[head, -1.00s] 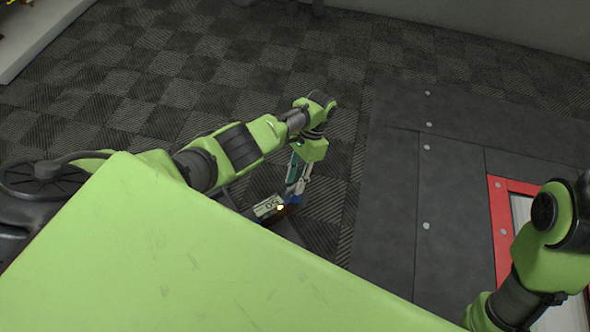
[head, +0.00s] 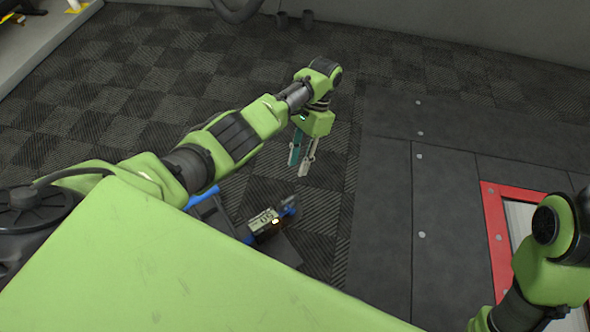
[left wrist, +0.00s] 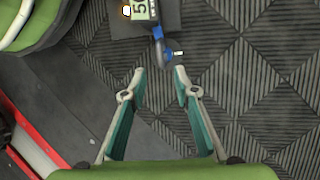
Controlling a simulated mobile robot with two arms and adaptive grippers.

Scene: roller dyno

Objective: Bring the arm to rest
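My left arm (head: 228,138) reaches out over the floor in the head view. Its gripper (head: 298,170) points down with two teal and pale fingers, apart and empty.
A small device with a lit display (head: 262,222) and blue parts sits on a dark support below my left gripper, apart from it. It also shows in the left wrist view (left wrist: 141,28). Dark floor plates (head: 390,215) and a red frame (head: 493,222) lie to the right.

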